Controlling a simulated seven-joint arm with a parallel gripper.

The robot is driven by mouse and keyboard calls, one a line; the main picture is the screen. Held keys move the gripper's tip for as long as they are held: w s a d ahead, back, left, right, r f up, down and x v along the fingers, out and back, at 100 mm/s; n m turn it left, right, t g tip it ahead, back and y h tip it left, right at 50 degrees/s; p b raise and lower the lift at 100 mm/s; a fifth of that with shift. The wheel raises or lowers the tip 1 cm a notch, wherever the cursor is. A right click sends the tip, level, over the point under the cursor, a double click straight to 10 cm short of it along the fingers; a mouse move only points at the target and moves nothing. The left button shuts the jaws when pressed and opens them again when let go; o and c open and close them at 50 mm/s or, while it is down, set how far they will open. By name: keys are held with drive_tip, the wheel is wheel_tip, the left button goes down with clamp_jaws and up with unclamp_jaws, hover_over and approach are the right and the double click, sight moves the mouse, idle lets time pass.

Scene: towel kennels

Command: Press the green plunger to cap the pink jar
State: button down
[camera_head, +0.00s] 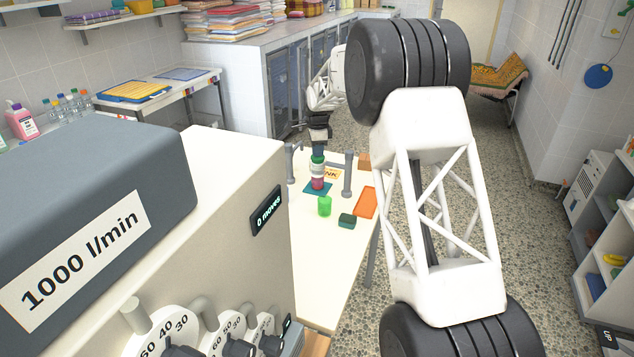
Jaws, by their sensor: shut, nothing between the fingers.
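The pink jar (317,182) stands upright on a small blue mat (309,190) on the pale table. The green plunger (317,159) is directly above the jar, between the jar and my gripper. My gripper (319,144) is shut and empty, pointing down over the plunger. Its dark fingers are small here, and I cannot tell whether they touch the plunger. A grey frame (347,178) with posts stands around the jar. The jar's top is hard to make out beneath the plunger.
A bright green cup (324,206) stands in front of the jar, with a dark green block (347,221) beside it. An orange tray (362,207) lies at the right table edge. A large machine (230,190) fills the left foreground. The table's front (322,265) is clear.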

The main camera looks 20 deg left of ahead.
drive_tip(key=shift+r, duration=1.65)
drive_tip(key=shift+r, duration=3)
